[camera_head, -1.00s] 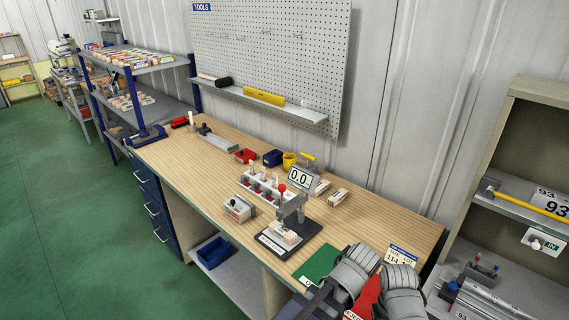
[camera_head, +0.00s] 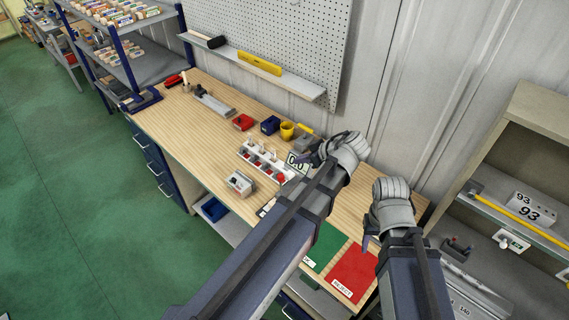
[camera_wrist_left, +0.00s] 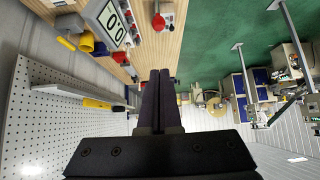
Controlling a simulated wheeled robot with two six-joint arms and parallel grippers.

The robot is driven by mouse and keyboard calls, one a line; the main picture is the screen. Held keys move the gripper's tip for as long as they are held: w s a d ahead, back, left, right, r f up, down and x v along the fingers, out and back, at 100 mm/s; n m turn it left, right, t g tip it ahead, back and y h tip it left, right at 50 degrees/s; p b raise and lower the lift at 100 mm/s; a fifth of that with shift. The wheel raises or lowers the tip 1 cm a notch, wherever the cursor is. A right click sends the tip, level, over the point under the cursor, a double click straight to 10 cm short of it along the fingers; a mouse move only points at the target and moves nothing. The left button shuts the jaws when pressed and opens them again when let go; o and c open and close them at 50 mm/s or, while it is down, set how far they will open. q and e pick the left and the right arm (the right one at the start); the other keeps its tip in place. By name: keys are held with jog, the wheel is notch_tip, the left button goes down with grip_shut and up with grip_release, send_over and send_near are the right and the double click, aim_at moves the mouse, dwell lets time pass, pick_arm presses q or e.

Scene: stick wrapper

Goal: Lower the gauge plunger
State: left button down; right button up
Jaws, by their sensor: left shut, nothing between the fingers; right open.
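In the left wrist view the display (camera_wrist_left: 111,18) is at the upper left. A red knob (camera_wrist_left: 158,22), which looks like the plunger's top, is to its right. My left gripper (camera_wrist_left: 158,82) is shut and empty, with its fingertips apart from the knob in that picture. My right gripper (camera_head: 369,240) is open and empty above the right end of the bench.
A white rack with red parts (camera_head: 262,163) and a small grey box (camera_head: 240,184) are left of my left arm. A green mat (camera_head: 325,245) and a red reject mat (camera_head: 354,274) lie at the bench's near right. A pegboard (camera_head: 270,40) stands behind; the bench's left part is mostly clear.

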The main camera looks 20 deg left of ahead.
pick_arm(q)
jog(key=b, duration=0.9)
send_near(280, 175)
jog(key=w+a+f, duration=0.2)
jog(key=a, duration=0.3)
jog(key=shift+f+b, duration=1.05)
jog(key=shift+f+b, duration=0.8)
jog(key=shift+r, duration=0.25)
